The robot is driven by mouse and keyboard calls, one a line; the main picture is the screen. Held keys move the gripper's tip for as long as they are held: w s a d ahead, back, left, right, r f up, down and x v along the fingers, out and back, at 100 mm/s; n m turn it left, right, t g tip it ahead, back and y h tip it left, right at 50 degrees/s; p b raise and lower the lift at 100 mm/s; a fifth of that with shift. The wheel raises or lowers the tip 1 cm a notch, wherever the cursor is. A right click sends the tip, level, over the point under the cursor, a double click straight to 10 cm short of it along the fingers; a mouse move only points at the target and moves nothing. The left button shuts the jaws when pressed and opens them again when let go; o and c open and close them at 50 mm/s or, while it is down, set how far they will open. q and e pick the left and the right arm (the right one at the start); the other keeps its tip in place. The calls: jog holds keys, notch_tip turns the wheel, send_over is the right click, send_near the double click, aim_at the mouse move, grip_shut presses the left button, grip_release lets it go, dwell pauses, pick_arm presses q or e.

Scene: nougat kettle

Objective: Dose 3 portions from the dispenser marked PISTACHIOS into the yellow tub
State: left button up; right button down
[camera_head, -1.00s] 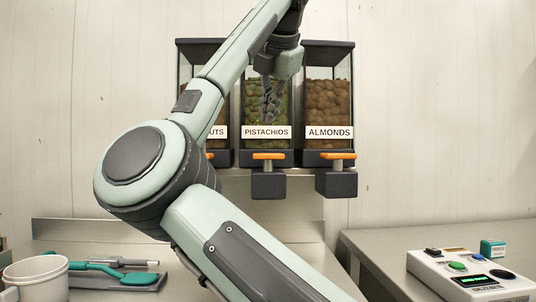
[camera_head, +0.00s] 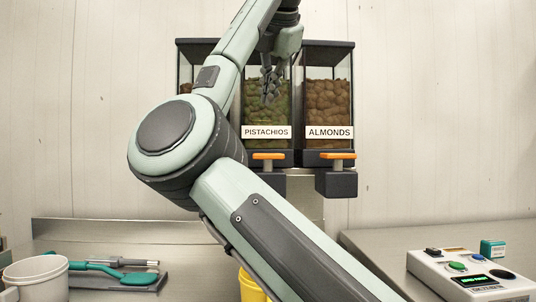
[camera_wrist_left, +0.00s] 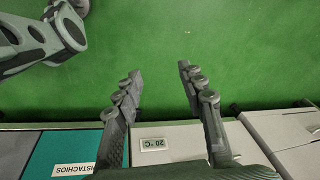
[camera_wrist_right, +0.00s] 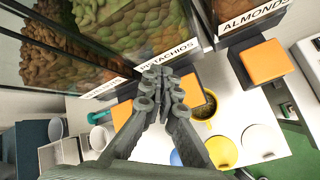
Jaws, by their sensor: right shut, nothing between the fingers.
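The PISTACHIOS dispenser (camera_head: 266,112) holds green nuts behind glass. Its orange lever (camera_head: 268,156) sits below the label and shows in the right wrist view (camera_wrist_right: 186,86), partly behind the fingers. My right gripper (camera_head: 269,90) is shut and empty in front of the dispenser's glass, above the lever; its closed fingers fill the middle of the right wrist view (camera_wrist_right: 160,78). The yellow tub (camera_head: 250,287) is mostly hidden by my right arm; in the right wrist view a yellow rim (camera_wrist_right: 212,117) surrounds dark brownish contents. My left gripper (camera_wrist_left: 160,85) is open and empty over green floor.
The ALMONDS dispenser (camera_head: 328,110) stands right of it; another is partly hidden on the left. A control box (camera_head: 470,275) stands right. Round lids (camera_wrist_right: 258,140) lie beside the tub.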

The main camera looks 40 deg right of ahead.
jog(key=shift+f, duration=0.1)
send_over(268, 156)
jog(key=w+d, duration=0.2)
jog(key=f, duration=0.4)
jog(key=shift+a+f, duration=0.2)
notch_tip(268, 156, down, 2)
jog(key=shift+b, duration=1)
jog(key=shift+f+b, duration=0.65)
jog(key=shift+f, duration=0.25)
pick_arm(q)
jog(key=w+r+t, duration=0.1)
jog(key=w+r, duration=0.3)
jog(key=r, duration=0.6)
jog(key=shift+d, duration=0.4)
pick_arm(e)
jog(key=shift+f, duration=0.25)
pick_arm(q)
jog(key=shift+f, duration=0.1)
pick_arm(e)
jog(key=shift+f, duration=0.1)
pick_arm(q)
jog(key=shift+f+b, duration=0.1)
jog(key=shift+b, duration=0.25)
pick_arm(e)
jog(key=shift+f, duration=0.3)
